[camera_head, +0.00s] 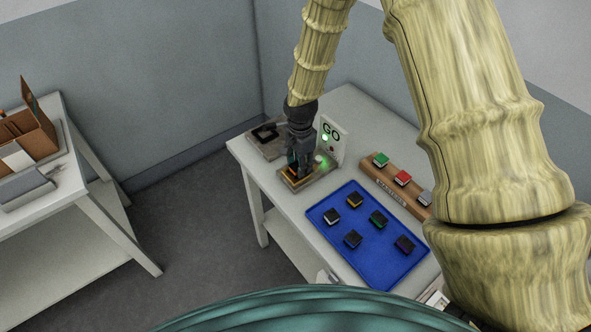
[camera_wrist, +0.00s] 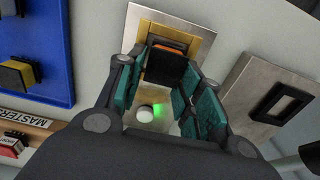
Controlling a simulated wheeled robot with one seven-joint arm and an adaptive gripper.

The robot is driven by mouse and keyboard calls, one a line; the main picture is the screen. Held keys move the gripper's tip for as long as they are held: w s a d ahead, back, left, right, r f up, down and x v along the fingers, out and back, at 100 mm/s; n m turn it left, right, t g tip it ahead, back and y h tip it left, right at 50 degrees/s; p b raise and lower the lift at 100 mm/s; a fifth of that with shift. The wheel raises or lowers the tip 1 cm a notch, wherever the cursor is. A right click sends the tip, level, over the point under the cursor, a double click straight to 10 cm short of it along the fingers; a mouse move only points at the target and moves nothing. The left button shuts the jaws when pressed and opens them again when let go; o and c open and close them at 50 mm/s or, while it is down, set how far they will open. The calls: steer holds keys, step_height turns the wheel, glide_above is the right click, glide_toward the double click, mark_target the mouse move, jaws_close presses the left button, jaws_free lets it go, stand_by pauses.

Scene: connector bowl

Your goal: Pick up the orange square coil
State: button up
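The orange square coil (camera_wrist: 165,64) is a dark block with an orange edge. It sits in a brass-coloured nest on a metal fixture plate (camera_wrist: 203,22). My gripper (camera_wrist: 164,78) is down over it, with a teal-padded finger on each side. The pads are very close to the coil's sides; whether they press on it cannot be told. In the head view my gripper (camera_head: 300,166) stands over the same fixture (camera_head: 318,177) and hides most of the coil; a little orange (camera_head: 291,171) shows.
A GO sign (camera_head: 333,140) with a green light stands right behind the fixture. A second metal plate with a dark frame (camera_head: 265,134) lies behind it. A blue tray (camera_head: 340,242) holds several dark coils. A wooden MASTER rack (camera_head: 386,183) holds coloured blocks. Another table (camera_head: 75,215) is at left.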

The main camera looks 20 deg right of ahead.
steer(key=c, duration=0.5)
steer(key=shift+w+r, duration=0.1)
